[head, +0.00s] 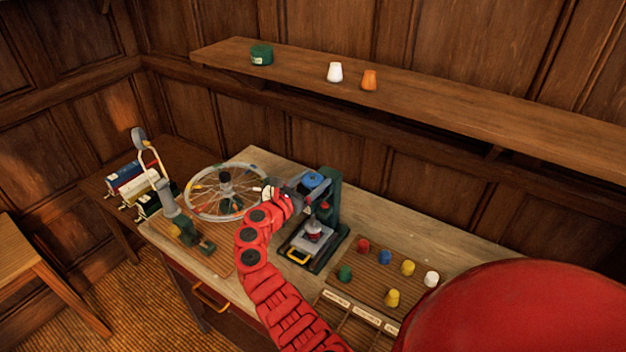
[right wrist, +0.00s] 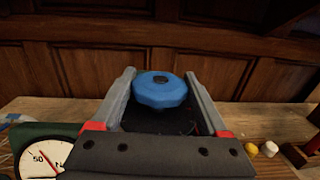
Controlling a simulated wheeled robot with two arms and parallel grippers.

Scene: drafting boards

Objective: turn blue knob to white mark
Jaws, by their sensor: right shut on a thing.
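The blue knob (head: 312,180) sits on top of a dark green press (head: 331,205) on the workbench. In the right wrist view the blue knob (right wrist: 160,90) is a faceted disc with a dark centre, between the two grey fingers. My right gripper (head: 303,185) reaches it from the left, shut on it; in the right wrist view its jaws (right wrist: 161,100) show on either side of the knob. I cannot make out the white mark in either view. My left gripper is out of view.
A dial gauge (right wrist: 42,160) shows at lower left in the right wrist view. A spoked wheel (head: 205,207) lies left of the press. Several coloured knobs stand on a wooden board (head: 372,283) to its right. A shelf (head: 440,96) runs along the wall above.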

